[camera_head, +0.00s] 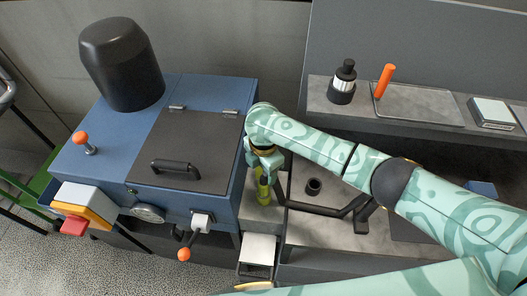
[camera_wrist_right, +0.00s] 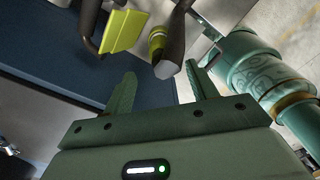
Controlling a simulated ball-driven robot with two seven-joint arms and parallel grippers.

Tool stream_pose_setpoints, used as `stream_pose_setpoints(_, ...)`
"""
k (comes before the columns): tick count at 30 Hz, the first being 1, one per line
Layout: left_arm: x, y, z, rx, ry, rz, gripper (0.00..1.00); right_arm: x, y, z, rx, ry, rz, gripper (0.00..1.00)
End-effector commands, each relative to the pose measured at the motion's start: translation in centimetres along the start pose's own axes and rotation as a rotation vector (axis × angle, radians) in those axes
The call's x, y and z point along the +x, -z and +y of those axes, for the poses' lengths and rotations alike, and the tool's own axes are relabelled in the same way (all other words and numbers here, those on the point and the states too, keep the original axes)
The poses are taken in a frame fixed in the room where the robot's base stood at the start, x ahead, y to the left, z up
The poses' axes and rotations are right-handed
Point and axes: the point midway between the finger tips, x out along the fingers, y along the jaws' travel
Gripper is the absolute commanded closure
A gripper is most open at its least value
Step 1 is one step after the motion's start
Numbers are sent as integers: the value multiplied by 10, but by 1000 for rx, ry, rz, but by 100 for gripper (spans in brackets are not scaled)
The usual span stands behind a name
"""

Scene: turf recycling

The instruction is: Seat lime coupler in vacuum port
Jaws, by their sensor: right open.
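My right gripper (camera_head: 264,168) is beside the right side of the blue machine, pointing down. A lime part (camera_head: 263,190) shows just below it. In the right wrist view my right gripper (camera_wrist_right: 162,75) is open, with nothing between its fingers. Beyond the fingertips is a round lime piece, apparently the lime coupler (camera_wrist_right: 157,42), joined to a dark tapered part. A flat lime piece (camera_wrist_right: 125,30) is left of it. I cannot tell whether the coupler is seated, and I cannot surely identify the vacuum port. My left gripper is out of view.
The blue machine (camera_head: 105,140) has a black lid (camera_head: 190,142), a black cylinder (camera_head: 122,65) and orange-tipped levers. A short black cup (camera_head: 313,186) stands on the grey bench under my right arm.

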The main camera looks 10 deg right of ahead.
Motion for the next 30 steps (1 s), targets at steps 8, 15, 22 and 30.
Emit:
stream_pose_setpoints(8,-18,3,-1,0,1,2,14,-53,0,0,0,-1,0,42)
stream_pose_setpoints(15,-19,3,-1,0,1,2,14,-60,0,0,1,0,-1,42)
stream_pose_setpoints(22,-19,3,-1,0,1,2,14,-60,0,0,0,0,0,42)
stream_pose_setpoints(30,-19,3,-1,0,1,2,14,-60,0,0,0,0,0,42)
